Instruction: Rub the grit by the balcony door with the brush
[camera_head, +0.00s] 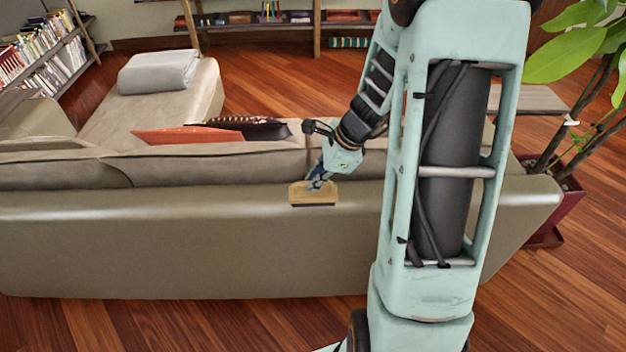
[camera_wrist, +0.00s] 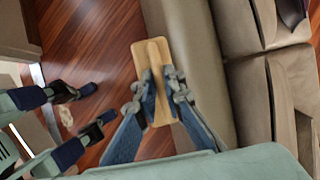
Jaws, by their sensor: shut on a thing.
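The brush (camera_head: 314,193) has a tan wooden block with a dark underside. It also shows in the wrist view (camera_wrist: 148,50), where a raised grip runs along its top. My gripper (camera_head: 317,182) is shut on this grip, with a blue finger on each side in the wrist view (camera_wrist: 161,88). The brush is held in the air by the sofa's back, and the wrist view shows it between the sofa and the floor strip. I cannot make out the grit or the balcony door for sure. A small pale patch (camera_wrist: 66,117) lies at the left in the wrist view, too small to identify.
The grey-beige sofa (camera_head: 180,245) spans the head view. Red and dark cushions (camera_head: 190,134) and a folded blanket (camera_head: 158,71) lie on it. A potted plant (camera_head: 560,195) stands at the right. Bookshelves (camera_head: 45,70) line the back. Wooden floor (camera_head: 180,325) is clear in front.

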